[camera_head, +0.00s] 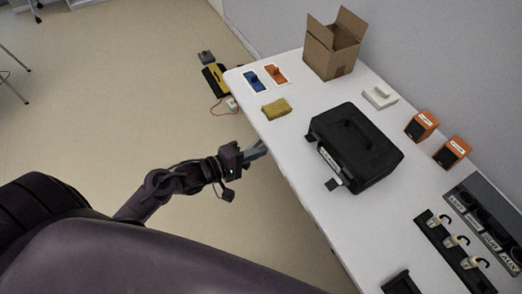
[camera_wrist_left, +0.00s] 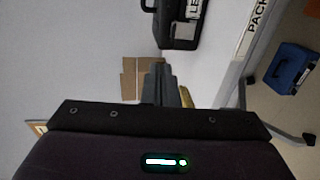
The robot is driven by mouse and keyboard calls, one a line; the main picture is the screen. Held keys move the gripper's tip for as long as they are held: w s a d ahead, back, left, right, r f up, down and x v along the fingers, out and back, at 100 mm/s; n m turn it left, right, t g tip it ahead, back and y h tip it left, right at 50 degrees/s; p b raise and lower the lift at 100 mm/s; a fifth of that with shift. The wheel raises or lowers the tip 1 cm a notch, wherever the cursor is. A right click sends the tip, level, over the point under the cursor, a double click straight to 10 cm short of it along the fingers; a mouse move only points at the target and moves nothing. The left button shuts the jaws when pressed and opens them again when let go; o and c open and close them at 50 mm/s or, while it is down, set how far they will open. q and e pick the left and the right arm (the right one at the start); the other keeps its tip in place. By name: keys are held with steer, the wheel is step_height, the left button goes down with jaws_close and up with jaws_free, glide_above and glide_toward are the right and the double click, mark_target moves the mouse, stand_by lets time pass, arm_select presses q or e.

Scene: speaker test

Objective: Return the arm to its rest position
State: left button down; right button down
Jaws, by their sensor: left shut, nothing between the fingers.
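My left gripper (camera_head: 257,149) is at the left edge of the white table (camera_head: 305,175) in the head view. Its fingers are shut with nothing between them. In the left wrist view the shut fingers of my left gripper (camera_wrist_left: 166,88) point away from the camera, with the cardboard box (camera_wrist_left: 138,75) behind them. A black case (camera_head: 353,145) lies on the table to the right of the gripper, apart from it. The case also shows at the top of the left wrist view (camera_wrist_left: 180,28). My right gripper is not in view.
A yellow cloth (camera_head: 276,108), blue and orange pieces on white cards, and an open cardboard box (camera_head: 333,46) are at the table's far end. Two orange speakers (camera_head: 422,125) stand along the wall side. A black rack (camera_head: 455,250) is at the near right. Open floor (camera_head: 110,110) lies left.

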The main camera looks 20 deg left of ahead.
arm_select(q)
steer(key=s+a+f+m+g+y, duration=0.1)
steer(key=s+a+f+y, duration=0.15)
steer(key=f, duration=0.65)
steer(key=s+a+f+m+g+y, duration=0.15)
steer(key=s+f, duration=0.25)
steer(key=f, duration=0.6)
steer(key=s+a+f+m+g+y, duration=0.1)
steer(key=s+f+m+g+y, duration=0.15)
steer(key=f, duration=0.65)
steer(key=s+f+m+g+y, duration=0.1)
steer(key=s+f+m+g, duration=0.1)
steer(key=s+f, duration=0.3)
steer(key=s+d+f+m+g+y, duration=0.1)
steer(key=s+f, duration=0.5)
steer(key=s, duration=0.6)
steer(key=s+f+m+g+y, duration=0.1)
steer(key=s+f+m+g, duration=0.3)
steer(key=s, duration=0.5)
step_height(320, 180, down, 2)
steer(key=shift+s+d+f+m, duration=0.15)
steer(key=shift+d+m, duration=0.15)
steer(key=shift+m, duration=0.4)
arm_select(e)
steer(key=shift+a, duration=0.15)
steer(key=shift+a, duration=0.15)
arm_select(q)
steer(key=shift+a, duration=0.1)
